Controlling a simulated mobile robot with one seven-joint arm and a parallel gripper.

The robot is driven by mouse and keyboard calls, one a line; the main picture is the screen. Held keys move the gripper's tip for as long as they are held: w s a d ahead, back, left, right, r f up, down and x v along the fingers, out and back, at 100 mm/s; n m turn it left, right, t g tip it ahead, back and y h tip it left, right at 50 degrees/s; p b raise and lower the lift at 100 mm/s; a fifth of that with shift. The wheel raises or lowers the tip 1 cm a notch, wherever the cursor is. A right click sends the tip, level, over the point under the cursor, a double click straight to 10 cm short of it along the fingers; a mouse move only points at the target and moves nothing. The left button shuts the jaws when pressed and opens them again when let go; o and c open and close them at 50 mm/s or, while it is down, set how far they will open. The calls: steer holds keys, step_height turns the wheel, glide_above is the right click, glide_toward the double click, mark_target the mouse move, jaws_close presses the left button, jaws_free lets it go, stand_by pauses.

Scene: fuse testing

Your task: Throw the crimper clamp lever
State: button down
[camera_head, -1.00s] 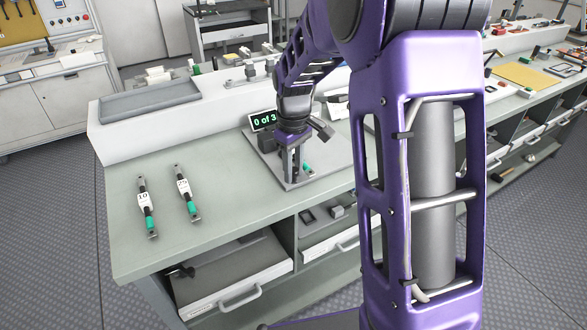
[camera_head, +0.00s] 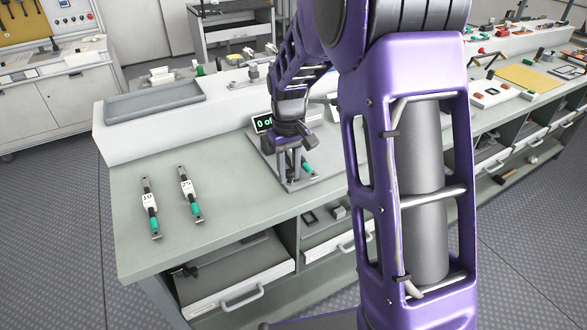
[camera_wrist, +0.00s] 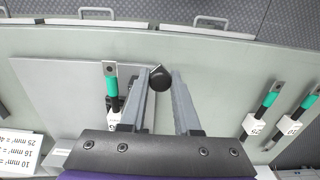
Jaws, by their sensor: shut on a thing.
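My gripper (camera_wrist: 158,85) has its two grey fingers on either side of a round black knob (camera_wrist: 159,78), which I take to be the end of the crimper clamp lever. The fingers are shut on it near their tips. The rest of the lever is hidden by the fingers and my wrist. In the head view my gripper (camera_head: 290,172) points down over the grey base plate (camera_head: 262,150) at the bench's front. A green-handled piece with a white tag (camera_wrist: 111,85) lies on the plate, left of the fingers in the wrist view; its green part also shows in the head view (camera_head: 308,168).
Two green-ended pieces, tagged 10 (camera_head: 150,208) and 25 (camera_head: 190,195), lie on the bench at left. A counter display (camera_head: 262,124) stands behind my gripper, partly covered. A grey tray (camera_head: 153,101) sits on the rear ledge. Bench around the two pieces is clear.

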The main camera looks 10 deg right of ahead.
steer(key=m, duration=0.1)
steer(key=a+m+p, duration=0.1)
steer(key=shift+w+a+r+m, duration=0.1)
steer(key=shift+w+m, duration=0.3)
steer(key=m, duration=0.1)
steer(key=w+a+m+p, duration=0.1)
steer(key=m, duration=0.1)
steer(key=shift+w+m, duration=0.15)
steer(key=shift+m, duration=0.15)
steer(key=m, duration=0.1)
steer(key=w+m+p, duration=0.1)
steer(key=shift+a+m, duration=0.25)
steer(key=shift+m, duration=0.05)
steer(key=shift+w+a+m+p, duration=0.1)
steer(key=shift+w+m+p, duration=0.3)
steer(key=shift+m, duration=0.4)
steer(key=shift+w+m+p, duration=0.25)
steer(key=shift+w+m, duration=0.15)
steer(key=shift+m, duration=0.4)
steer(key=c, duration=0.6)
jaws_free()
step_height(320, 180, up, 17)
steer(key=shift+r+p, duration=0.15)
steer(key=shift+p, duration=0.25)
